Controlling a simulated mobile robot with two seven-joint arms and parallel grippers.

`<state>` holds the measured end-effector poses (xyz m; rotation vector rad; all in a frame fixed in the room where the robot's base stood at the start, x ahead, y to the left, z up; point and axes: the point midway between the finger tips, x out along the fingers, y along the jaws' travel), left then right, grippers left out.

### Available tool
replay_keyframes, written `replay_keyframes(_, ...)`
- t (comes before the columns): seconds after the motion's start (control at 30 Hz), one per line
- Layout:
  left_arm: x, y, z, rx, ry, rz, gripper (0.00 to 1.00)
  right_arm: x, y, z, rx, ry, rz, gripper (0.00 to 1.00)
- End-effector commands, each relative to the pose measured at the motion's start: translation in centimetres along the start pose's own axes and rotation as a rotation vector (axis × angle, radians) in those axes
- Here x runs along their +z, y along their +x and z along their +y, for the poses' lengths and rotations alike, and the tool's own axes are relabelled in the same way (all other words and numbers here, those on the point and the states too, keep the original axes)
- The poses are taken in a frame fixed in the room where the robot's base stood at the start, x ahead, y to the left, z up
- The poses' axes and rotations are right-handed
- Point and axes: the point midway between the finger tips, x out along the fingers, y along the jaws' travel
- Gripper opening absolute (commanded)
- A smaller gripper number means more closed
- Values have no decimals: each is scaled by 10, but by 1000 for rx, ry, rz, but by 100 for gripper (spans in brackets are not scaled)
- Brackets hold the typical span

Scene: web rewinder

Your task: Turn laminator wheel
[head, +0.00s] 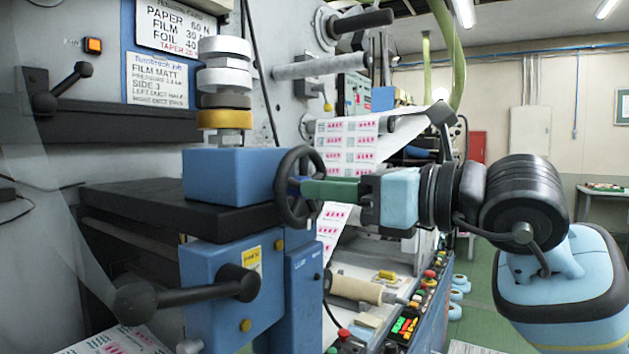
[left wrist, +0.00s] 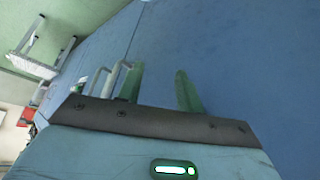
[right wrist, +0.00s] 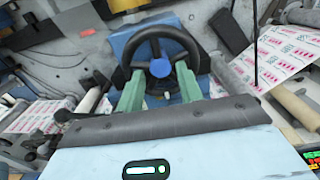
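The black handwheel (head: 281,190) stands upright at the right end of a blue block (head: 228,176). The right wrist view shows its black rim (right wrist: 160,31), spokes and round blue hub (right wrist: 160,70). My right gripper (head: 308,188) reaches it from the right in the head view. In the right wrist view its two green fingers (right wrist: 158,77) are spread, one on each side of the hub, overlapping the wheel's lower part. Whether they touch it I cannot tell. My left gripper (left wrist: 158,82) is open and empty before a blue surface; it is not in the head view.
Black lever handles (head: 190,293) jut out below the blue block. Stacked white and yellow rings (head: 224,80) stand above it. A printed web (head: 345,145) runs behind the wheel. A button panel (head: 405,325) lies below. In the left wrist view, white bars (left wrist: 108,78) are beside a finger.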

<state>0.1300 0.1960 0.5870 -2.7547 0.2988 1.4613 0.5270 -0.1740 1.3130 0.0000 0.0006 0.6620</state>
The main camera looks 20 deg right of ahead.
Motion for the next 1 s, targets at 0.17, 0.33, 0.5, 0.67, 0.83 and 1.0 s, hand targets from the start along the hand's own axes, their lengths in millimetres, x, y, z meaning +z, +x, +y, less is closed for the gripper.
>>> replay_keyframes(0.17, -1, -3, 0, 0, 0, 0, 36, 2, 21, 0, 1, 1, -1, 36)
replay_keyframes(0.33, 3, -5, 1, 0, -1, -8, 36, 1, 30, 1, 1, -2, -1, 36)
replay_keyframes(0.5, 4, -5, 1, 0, -1, -11, 36, 0, 30, 0, 1, -1, -1, 36)
replay_keyframes(0.67, 4, -5, 1, 0, -2, -10, 36, 0, 30, 0, 1, -1, -1, 26)
replay_keyframes(0.83, 4, -5, 1, -1, -2, -9, 36, 0, 30, 0, 1, -1, -1, 6)
replay_keyframes(1.0, 2, -5, 1, -1, -1, -6, 36, 0, 30, 0, 1, 13, 0, 6)
